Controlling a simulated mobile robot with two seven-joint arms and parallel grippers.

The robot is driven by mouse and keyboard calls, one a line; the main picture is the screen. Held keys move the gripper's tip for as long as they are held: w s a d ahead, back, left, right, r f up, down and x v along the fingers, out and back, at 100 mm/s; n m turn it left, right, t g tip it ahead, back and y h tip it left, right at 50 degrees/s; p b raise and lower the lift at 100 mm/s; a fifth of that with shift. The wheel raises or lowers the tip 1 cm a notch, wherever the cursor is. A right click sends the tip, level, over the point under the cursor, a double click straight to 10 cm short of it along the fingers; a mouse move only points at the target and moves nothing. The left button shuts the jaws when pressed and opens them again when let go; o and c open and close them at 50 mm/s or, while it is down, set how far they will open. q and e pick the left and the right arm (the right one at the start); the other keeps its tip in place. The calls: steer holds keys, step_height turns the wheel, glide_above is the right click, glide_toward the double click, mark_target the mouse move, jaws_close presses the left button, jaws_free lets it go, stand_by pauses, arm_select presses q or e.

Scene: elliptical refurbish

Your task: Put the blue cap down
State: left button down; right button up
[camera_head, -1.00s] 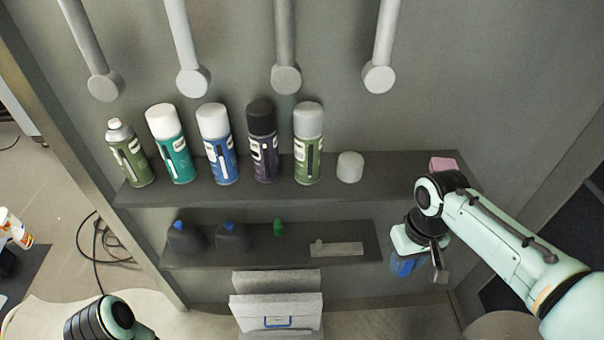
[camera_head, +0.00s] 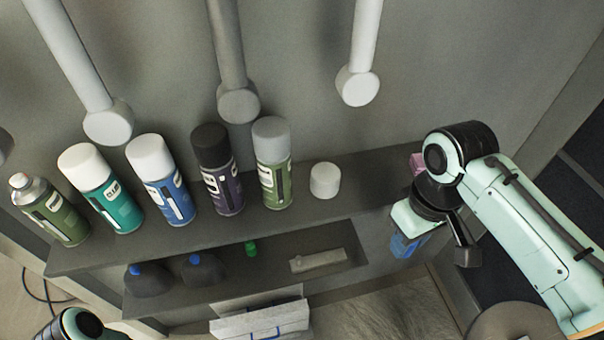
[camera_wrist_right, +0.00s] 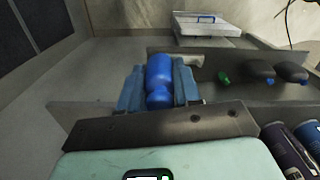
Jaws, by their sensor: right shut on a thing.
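The blue cap (camera_wrist_right: 159,78) is between the blue fingers of my right gripper (camera_wrist_right: 158,92) in the right wrist view. My right gripper is shut on it. In the head view the right gripper (camera_head: 406,246) points downward at the right end of the shelves, and the cap cannot be told apart from the blue fingers. My left gripper is not in view; only part of my left arm shows at the lower left.
The upper shelf (camera_head: 360,192) holds several spray cans and a loose white cap (camera_head: 325,180). A pink block (camera_head: 417,163) is partly behind my right arm. The lower shelf (camera_head: 225,278) holds dark bottles with blue tops, a small green item (camera_head: 251,248) and a pale flat piece (camera_head: 318,260).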

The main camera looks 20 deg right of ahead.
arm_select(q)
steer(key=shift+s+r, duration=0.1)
